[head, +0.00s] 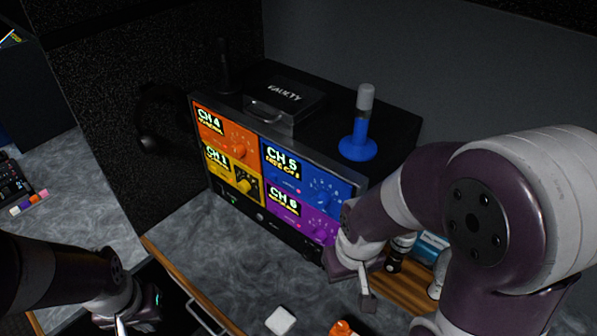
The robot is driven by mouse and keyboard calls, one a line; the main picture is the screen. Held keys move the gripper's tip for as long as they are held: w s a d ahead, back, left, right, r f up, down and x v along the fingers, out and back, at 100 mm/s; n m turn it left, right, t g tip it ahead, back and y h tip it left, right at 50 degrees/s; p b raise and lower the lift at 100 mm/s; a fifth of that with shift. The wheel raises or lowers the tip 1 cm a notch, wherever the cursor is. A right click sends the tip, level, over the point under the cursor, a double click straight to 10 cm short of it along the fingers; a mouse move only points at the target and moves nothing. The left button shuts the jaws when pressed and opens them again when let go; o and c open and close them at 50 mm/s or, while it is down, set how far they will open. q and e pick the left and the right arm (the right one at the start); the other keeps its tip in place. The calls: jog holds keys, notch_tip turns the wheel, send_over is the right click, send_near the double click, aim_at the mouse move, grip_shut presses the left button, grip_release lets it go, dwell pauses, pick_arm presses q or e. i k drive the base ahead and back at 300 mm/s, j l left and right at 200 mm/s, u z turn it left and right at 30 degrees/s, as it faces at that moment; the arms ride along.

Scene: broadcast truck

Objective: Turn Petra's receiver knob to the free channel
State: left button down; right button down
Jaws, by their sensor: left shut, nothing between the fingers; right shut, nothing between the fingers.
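A black rack has four coloured receiver panels on its front: orange marked CH 4 (215,122), yellow marked CH 1 (217,168), blue marked CH 5 (290,165) and purple marked CH 6 (285,203). Each has a round knob: orange (239,151), yellow (243,184), blue (320,192), purple (318,233). The small text is too blurred to tell which is Petra's. My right gripper (367,301) is shut and empty, in front of the rack's right end, apart from the knobs. My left gripper (121,326) is shut and empty at the lower left edge.
On the rack stand a blue-based handheld microphone (358,149) and a box (284,98) whose label seems to read FAULTY. A white block (280,320) and an orange item (342,328) lie on the grey counter. Small items crowd a wooden surface behind my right arm. Counter before the rack is clear.

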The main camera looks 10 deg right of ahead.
aim_at(321, 200)
jog(key=i+j+z, duration=0.15)
jog(key=z, duration=0.25)
jog(key=i+j+z, duration=0.1)
jog(key=j+z, duration=0.3)
jog(key=k+l+u, duration=0.1)
jog(key=l, duration=0.25)
jog(key=l+u, duration=0.1)
jog(key=l, duration=0.25)
jog(key=k, duration=0.05)
